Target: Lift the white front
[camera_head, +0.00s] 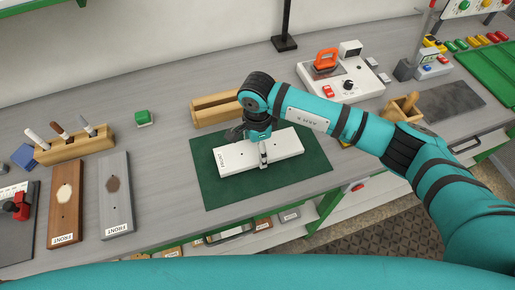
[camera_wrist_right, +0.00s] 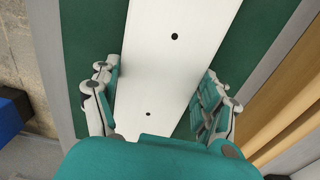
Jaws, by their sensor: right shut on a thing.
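The white front (camera_head: 285,145) is a long white board with a FRONT label at its left end. It lies over the dark green mat (camera_head: 215,192); I cannot tell whether it touches the mat or is slightly above it. My right gripper (camera_head: 260,146) comes down over its middle and is shut across its width. In the right wrist view, the gripper's fingers (camera_wrist_right: 155,97) stand on either side of the white front (camera_wrist_right: 178,70), which shows two dark holes. The far finger is mostly hidden in the head view. My left gripper is not in view.
A wooden block (camera_head: 212,108) lies just behind the mat. A white device with an orange handle (camera_head: 325,62) stands behind right. Brown (camera_head: 67,200) and grey (camera_head: 116,195) boards and a wooden tool holder (camera_head: 75,147) are at left. Bare table separates them from the mat.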

